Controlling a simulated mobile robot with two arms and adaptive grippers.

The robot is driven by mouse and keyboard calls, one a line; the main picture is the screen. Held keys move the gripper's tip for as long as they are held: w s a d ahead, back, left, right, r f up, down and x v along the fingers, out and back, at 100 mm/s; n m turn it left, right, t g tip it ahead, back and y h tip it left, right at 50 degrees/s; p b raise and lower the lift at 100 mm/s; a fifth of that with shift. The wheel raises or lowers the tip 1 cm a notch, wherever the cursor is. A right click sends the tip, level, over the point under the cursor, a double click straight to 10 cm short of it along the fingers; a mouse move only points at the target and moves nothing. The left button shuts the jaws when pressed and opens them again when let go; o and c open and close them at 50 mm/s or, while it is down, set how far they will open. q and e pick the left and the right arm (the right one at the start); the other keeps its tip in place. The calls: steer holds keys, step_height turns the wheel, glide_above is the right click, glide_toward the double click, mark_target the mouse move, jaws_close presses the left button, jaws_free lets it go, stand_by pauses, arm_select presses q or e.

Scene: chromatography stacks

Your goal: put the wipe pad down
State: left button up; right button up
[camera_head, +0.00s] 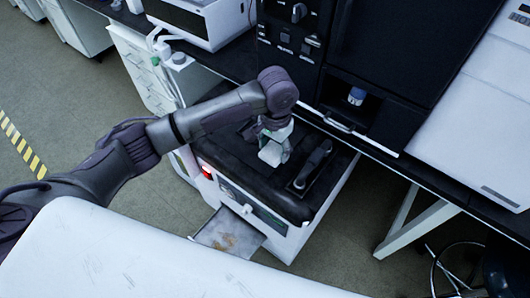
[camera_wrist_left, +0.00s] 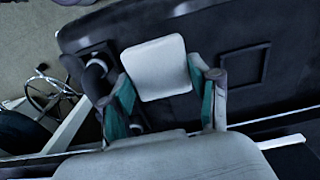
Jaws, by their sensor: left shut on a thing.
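The wipe pad is a small white square with rounded corners; it shows in the left wrist view (camera_wrist_left: 157,68) and, small and pale, in the head view (camera_head: 269,155). My left gripper (camera_wrist_left: 164,88) is shut on it, with a green-lined finger at each side of the pad. In the head view my left gripper (camera_head: 277,140) points down over the black top (camera_head: 235,160) of a white floor unit. I cannot tell whether the pad touches that top. My right gripper is not in view.
A black handle-like part (camera_head: 313,165) lies on the black top, right of my gripper. A square recess or frame (camera_wrist_left: 243,65) shows on the top in the wrist view. A dark cabinet with a blue-capped vial (camera_head: 356,96) stands behind. An open tray (camera_head: 229,234) juts out in front.

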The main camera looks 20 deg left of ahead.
mark_target(265, 153)
arm_select(q)
steer(key=w+a+f, duration=0.2)
steer(key=a, duration=0.1)
steer(key=shift+f, duration=2.15)
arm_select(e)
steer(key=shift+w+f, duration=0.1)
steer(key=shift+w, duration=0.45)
arm_select(q)
steer(key=o, duration=1)
steer(key=shift+f, duration=0.1)
step_height(265, 153, up, 12)
steer(key=shift+r, duration=0.15)
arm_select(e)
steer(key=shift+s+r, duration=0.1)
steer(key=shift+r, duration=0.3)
